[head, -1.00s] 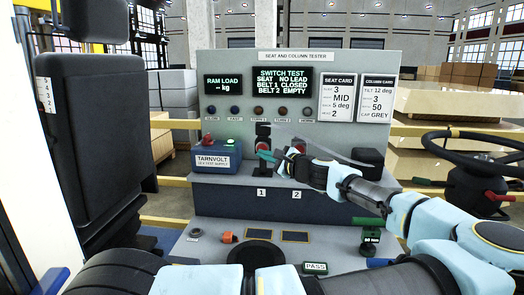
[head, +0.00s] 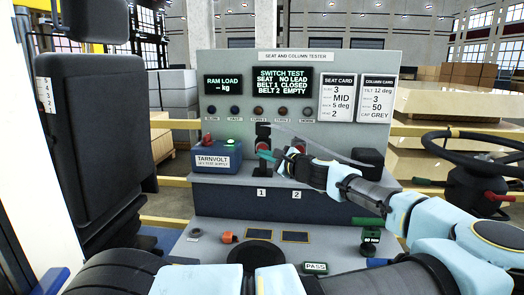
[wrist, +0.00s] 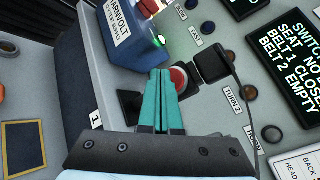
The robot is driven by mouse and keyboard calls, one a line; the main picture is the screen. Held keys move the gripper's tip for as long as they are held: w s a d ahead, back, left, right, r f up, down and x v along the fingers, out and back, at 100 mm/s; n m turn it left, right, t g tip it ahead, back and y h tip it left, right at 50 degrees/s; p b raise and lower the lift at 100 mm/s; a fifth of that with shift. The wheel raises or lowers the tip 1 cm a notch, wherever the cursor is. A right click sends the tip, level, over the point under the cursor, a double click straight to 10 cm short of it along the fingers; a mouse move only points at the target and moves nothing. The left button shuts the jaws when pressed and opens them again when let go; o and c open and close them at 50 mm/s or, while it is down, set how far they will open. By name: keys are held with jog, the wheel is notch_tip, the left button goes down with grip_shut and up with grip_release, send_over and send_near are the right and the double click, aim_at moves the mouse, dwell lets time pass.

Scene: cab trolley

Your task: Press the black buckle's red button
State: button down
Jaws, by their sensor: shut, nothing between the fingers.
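The black buckle (head: 262,168) stands upright at place 1 on the tester bench, with its red button (head: 262,146) facing me. A black belt tongue (head: 263,129) sits at its top. In the wrist view the red button (wrist: 180,77) shows just right of my fingertips, with the black tongue (wrist: 212,63) beyond it. My gripper (head: 264,155) is shut and empty, its teal fingers (wrist: 160,74) side by side in front of the buckle, covering part of it. I cannot tell whether the tips touch the button.
The blue Tarnvolt supply box (head: 216,158) stands close on the left. The display (head: 282,80) reads belt 1 closed, belt 2 empty. A black block (head: 367,160) sits at right.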

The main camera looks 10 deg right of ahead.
jog(key=shift+w, duration=0.35)
jog(key=shift+w+d, duration=0.2)
jog(key=shift+w, duration=0.25)
dwell(0.7)
dwell(0.3)
jog(key=shift+s+a, duration=0.2)
jog(key=shift+s, duration=0.7)
jog(key=s, duration=0.2)
jog(key=s+a+p, duration=0.1)
jog(key=s, duration=0.1)
jog(key=shift+s+a, duration=0.15)
jog(key=shift+s, duration=0.25)
